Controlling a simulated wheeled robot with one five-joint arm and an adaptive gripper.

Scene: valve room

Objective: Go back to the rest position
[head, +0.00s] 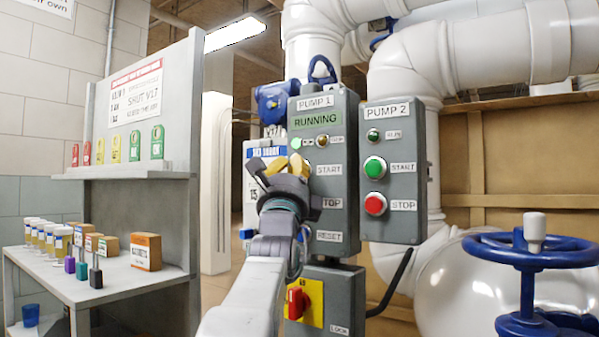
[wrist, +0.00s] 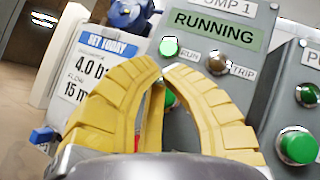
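My gripper (head: 284,163) is raised in front of the left edge of the grey PUMP 1 panel (head: 345,200). In the wrist view my gripper (wrist: 161,70) has its yellow fingers arched, with the tips drawn together and nothing seen held between them. The PUMP 1 display (head: 318,121) reads RUNNING, and the run lamp (wrist: 169,47) beneath it is lit green. Part of a green button (wrist: 168,98) shows between the fingers. In the head view my gripper hides the start button's place and part of the stop row. I cannot tell whether the fingertips touch the panel.
The PUMP 2 panel (head: 392,210) is close on the right, with a blue handwheel (head: 530,248) low beyond it. A red rotary switch (head: 296,302) sits below PUMP 1. A bench (head: 130,284) with jars, boxes and tags is at left. A tag card (wrist: 97,70) hangs left of PUMP 1.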

